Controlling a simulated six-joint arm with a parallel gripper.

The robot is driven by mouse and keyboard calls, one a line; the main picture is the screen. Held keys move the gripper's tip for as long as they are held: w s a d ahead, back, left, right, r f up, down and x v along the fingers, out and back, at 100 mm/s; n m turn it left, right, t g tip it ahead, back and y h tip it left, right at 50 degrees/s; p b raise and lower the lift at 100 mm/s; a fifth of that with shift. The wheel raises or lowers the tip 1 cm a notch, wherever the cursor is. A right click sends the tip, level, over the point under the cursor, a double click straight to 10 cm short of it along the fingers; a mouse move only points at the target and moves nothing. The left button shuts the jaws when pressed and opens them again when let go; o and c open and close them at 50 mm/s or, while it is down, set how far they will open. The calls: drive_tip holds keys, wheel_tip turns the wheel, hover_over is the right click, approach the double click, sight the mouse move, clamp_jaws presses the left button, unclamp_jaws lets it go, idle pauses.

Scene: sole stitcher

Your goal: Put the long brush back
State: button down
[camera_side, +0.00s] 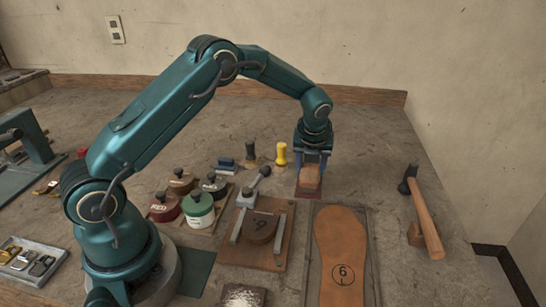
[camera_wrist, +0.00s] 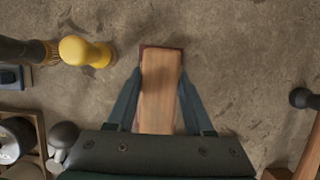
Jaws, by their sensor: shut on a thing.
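The long brush, a block with a light wooden back, shows between my fingers in the wrist view (camera_wrist: 161,100) and in the side view (camera_side: 309,176). My gripper (camera_side: 311,160) is shut on it, with one finger along each long side. A dark red-brown flat piece (camera_side: 309,193) lies under the brush, and its edge shows past the brush's far end in the wrist view. The brush is low over this piece; I cannot tell whether they touch. The bristles are hidden.
A yellow-handled tool (camera_side: 281,153) and a dark-handled brush (camera_side: 250,153) stand to the left. Lidded pots (camera_side: 199,205) and a clamp plate (camera_side: 281,230) are nearer. A sole board (camera_side: 341,262) lies in front. A hammer (camera_side: 427,215) rests at right. The bench behind is clear.

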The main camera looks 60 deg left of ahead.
sight(310, 177)
drive_tip(key=shift+f, duration=0.1)
drive_tip(key=shift+c, duration=1.4)
unclamp_jaws()
drive_tip(key=v, duration=1.2)
drive_tip(key=s+d+r+n+t+h, duration=0.1)
drive_tip(key=s+d+r+n+h, duration=0.1)
drive_tip(key=s+r+n, duration=0.65)
drive_tip(key=s+d+f+n, duration=0.1)
drive_tip(key=s+f+n, duration=0.1)
drive_tip(key=s+n, duration=0.5)
drive_tip(key=s+d+f+n+t+h, duration=0.1)
drive_tip(key=s+d+f+n, duration=0.1)
drive_tip(key=s+n, duration=0.5)
drive_tip(key=shift+s+f+n, duration=0.15)
drive_tip(key=shift+f+n, duration=0.1)
drive_tip(key=shift+n, duration=2)
drive_tip(key=shift+d, duration=0.1)
